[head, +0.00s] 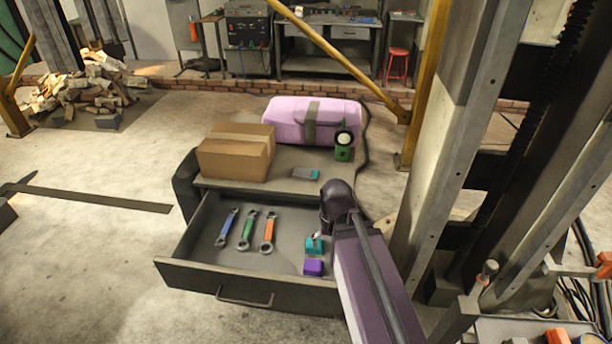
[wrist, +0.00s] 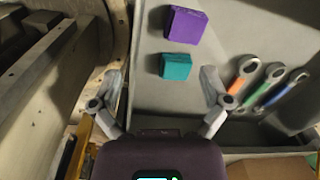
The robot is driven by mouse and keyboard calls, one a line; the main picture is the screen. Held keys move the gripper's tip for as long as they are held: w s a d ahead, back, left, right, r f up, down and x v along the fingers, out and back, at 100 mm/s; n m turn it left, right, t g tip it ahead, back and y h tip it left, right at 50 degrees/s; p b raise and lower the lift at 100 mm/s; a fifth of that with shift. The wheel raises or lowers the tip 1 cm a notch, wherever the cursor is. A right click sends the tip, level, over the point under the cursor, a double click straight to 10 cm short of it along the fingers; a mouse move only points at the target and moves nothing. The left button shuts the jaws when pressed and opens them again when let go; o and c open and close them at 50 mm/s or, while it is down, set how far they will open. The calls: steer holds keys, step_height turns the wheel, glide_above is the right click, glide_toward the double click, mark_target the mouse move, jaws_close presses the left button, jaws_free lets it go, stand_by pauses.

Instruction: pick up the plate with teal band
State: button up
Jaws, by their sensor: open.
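The plate with teal band (head: 305,174) is a small flat grey piece with a teal part. In the head view it lies on the cabinet top, right of the cardboard box. I cannot make it out in the wrist view. My gripper is mostly hidden behind my arm in the head view. In the wrist view my gripper (wrist: 160,73) is open, its two fingers wide apart above the drawer. A teal block (wrist: 176,66) shows between and beyond the fingertips, apparently ungripped. The plate lies behind the drawer, away from my gripper.
The open drawer (head: 218,276) holds blue, green and orange wrenches (head: 245,231), the teal block and a purple block (head: 313,267). A cardboard box (head: 236,151), a pink case (head: 310,120) and a green object with a round face (head: 343,146) stand around the plate. A column rises at right.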

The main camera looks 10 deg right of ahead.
mark_target(311, 173)
steer(key=w+d+r+m+t+y+b, duration=0.1)
steer(key=w+d+m+y, duration=0.1)
steer(key=w+m, duration=0.3)
steer(key=w+d+r+m+t+y+b, duration=0.1)
steer(key=w+d+m+y, duration=0.1)
steer(key=w+m+y, duration=0.2)
steer(key=w+d+r+m+t+y+b, duration=0.1)
steer(key=w+d+m+y, duration=0.1)
steer(key=w+m, duration=0.5)
steer(key=shift+w+d+r+y, duration=0.1)
steer(key=shift+w+y, duration=0.5)
steer(key=shift+w, duration=0.9)
steer(key=w+d+r+m, duration=0.1)
steer(key=w+d+r+m+t+y, duration=0.1)
steer(key=w+d+m, duration=0.1)
steer(key=w+d+r+m+y+b, duration=0.1)
steer(key=d+m, duration=0.1)
steer(key=shift+w+r+t, duration=0.15)
steer(key=shift+w+t, duration=0.15)
steer(key=shift+t, duration=0.1)
steer(key=shift+w+d+r+m+y, duration=0.25)
steer(key=shift+d+r+m+y, duration=0.1)
steer(key=shift+d+m+y, duration=0.15)
steer(key=shift+a, duration=0.1)
steer(key=shift+a+f, duration=0.1)
